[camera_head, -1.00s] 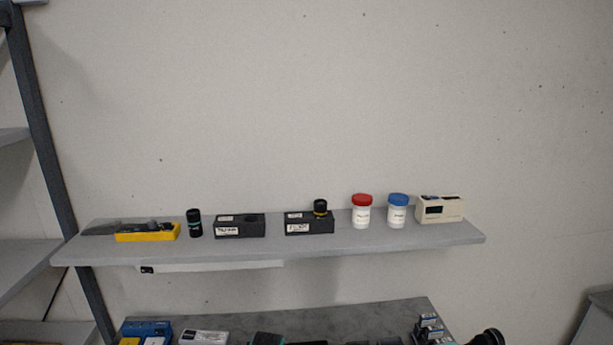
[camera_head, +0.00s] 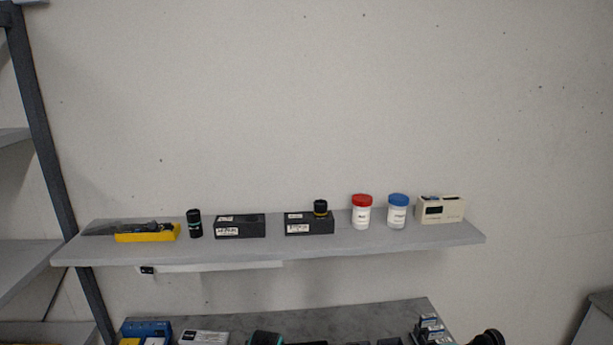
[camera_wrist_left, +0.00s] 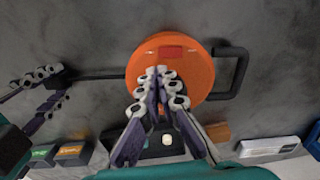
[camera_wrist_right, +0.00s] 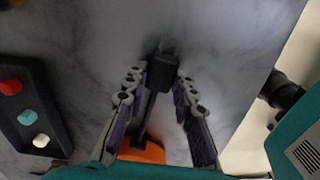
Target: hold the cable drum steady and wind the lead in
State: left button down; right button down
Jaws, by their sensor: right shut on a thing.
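The orange cable drum (camera_wrist_left: 190,62) lies on a dark grey surface in the left wrist view, with a black handle (camera_wrist_left: 238,75) on its right. Its black lead (camera_wrist_left: 100,73) runs out straight to the left. My left gripper (camera_wrist_left: 158,72) is over the drum's face with its fingertips together; whether they touch the drum I cannot tell. My right gripper (camera_wrist_right: 160,75) is shut on the black plug (camera_wrist_right: 161,72) at the lead's end, and it also shows at the left wrist view's left edge. In the right wrist view the drum (camera_wrist_right: 143,152) is partly hidden behind the fingers.
A black box with red, teal and white buttons (camera_wrist_right: 30,112) lies beside my right gripper. A wall shelf (camera_head: 270,250) above holds boxes and two jars (camera_head: 362,215).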

pick_arm(q)
jog(key=shift+a, duration=0.55)
jog(key=shift+a, duration=0.4)
jog(key=shift+s, duration=0.1)
jog(key=shift+s+a, duration=0.1)
jog(key=shift+s, duration=0.15)
notch_tip(320, 180, up, 6)
dwell(0.7)
